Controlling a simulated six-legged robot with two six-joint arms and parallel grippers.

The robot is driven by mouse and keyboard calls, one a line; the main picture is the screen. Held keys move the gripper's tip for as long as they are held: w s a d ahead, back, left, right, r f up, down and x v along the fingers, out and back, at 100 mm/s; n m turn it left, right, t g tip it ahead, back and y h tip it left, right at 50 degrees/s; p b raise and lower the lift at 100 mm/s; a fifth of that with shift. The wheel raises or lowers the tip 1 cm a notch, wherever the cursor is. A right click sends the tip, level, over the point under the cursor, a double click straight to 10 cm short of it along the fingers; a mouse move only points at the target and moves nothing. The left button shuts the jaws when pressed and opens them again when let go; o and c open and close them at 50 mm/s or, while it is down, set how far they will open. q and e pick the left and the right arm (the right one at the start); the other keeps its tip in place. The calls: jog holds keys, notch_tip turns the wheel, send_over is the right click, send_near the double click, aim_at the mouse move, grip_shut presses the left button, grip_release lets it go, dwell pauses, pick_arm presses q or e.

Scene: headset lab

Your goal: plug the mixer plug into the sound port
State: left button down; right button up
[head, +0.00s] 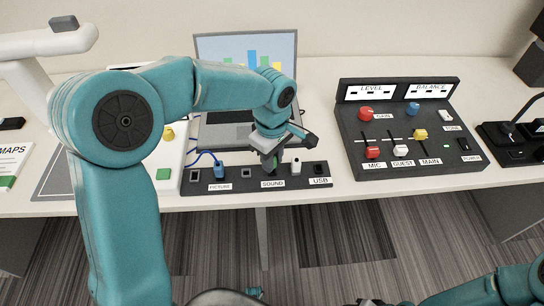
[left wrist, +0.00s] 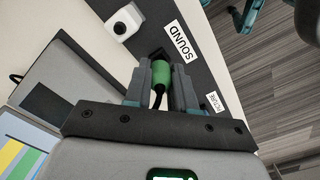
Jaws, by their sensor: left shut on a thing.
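My left gripper (head: 270,164) is shut on a green plug, the mixer plug (left wrist: 161,74), above the dark port strip (head: 250,186). In the left wrist view the plug sits between the two fingers, with a dark cable at its near end. Its far end is at a dark square spot beside the SOUND label (left wrist: 180,41), the sound port. I cannot tell whether it is touching or inside the port. In the head view the gripper hides most of the plug and the port. Only the edge of my right gripper (head: 370,302) shows at the bottom.
A blue plug (head: 219,171) stands by the PICTURE label, and a white plug (head: 296,167) stands between SOUND and USB. A laptop (head: 246,46) is behind the strip. The mixer console (head: 410,130) with knobs and sliders is at the right. A white lamp arm (head: 40,45) is at the left.

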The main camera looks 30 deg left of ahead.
pick_arm(q)
jog(key=shift+f+b, duration=0.7)
jog(key=shift+f, duration=0.25)
jog(key=c, duration=0.9)
grip_release()
jog(key=shift+o, duration=0.2)
notch_tip(320, 180, up, 16)
jog(key=p, duration=0.3)
jog(key=shift+r, duration=0.2)
